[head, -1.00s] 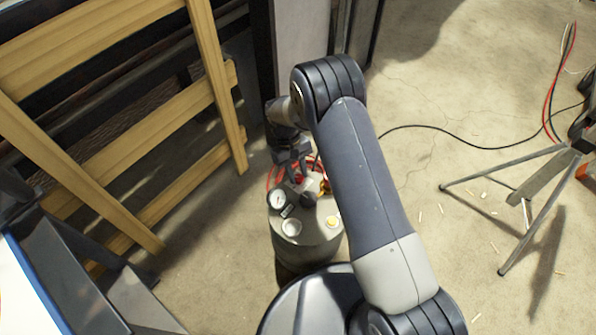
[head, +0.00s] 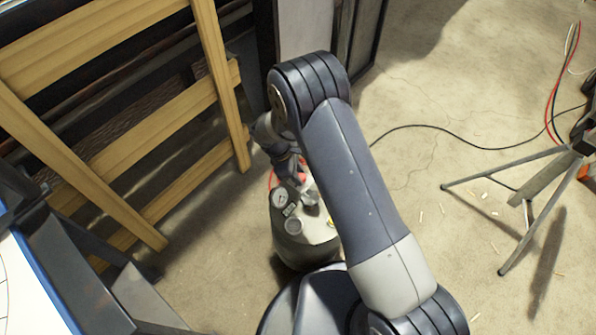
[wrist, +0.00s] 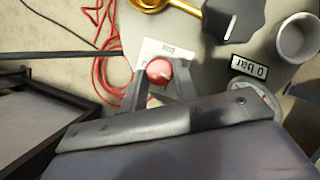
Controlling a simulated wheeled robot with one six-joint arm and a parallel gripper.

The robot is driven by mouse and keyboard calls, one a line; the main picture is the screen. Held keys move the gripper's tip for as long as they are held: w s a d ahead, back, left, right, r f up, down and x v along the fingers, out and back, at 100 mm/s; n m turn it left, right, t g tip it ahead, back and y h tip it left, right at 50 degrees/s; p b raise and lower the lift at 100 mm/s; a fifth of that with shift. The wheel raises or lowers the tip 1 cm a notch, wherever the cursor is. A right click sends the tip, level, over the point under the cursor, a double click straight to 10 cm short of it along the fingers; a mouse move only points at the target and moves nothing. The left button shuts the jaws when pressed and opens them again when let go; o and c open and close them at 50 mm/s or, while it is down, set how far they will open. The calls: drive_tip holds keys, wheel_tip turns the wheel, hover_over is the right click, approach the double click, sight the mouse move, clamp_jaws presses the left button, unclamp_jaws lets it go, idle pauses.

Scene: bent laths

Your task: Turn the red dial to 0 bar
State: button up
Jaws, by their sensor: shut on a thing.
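The red dial (wrist: 158,71) is a small round knob beside a white plate (wrist: 168,52) with small lettering that I cannot fully read. A pale mark shows on its face. My gripper (wrist: 159,78) has one finger on each side of the dial and is shut on it. In the head view the dial (head: 302,177) shows as a bit of red on the grey tank (head: 300,246), partly hidden by my gripper. A "0 bar" label (wrist: 249,67) lies to the right of the dial, next to a round gauge (wrist: 262,101) partly covered by my gripper.
A black knob (wrist: 232,17) with a white line, a brass fitting (wrist: 186,6) and a pale cup-shaped part (wrist: 298,38) crowd the tank top. Red hose (wrist: 104,70) lies left. A wooden rack (head: 150,128) stands left; a tripod (head: 535,190) stands right on open floor.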

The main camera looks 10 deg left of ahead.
drive_tip(key=shift+s+n+t, duration=0.1)
drive_tip(key=shift+n+t, duration=0.3)
drive_tip(key=shift+n, duration=0.7)
drive_tip(key=o, duration=1)
drive_tip(key=shift+r, duration=0.1)
drive_tip(key=p+v, duration=0.3)
drive_tip(key=v, duration=0.7)
drive_tip(key=shift+s+r, duration=0.15)
drive_tip(key=shift+r, duration=0.15)
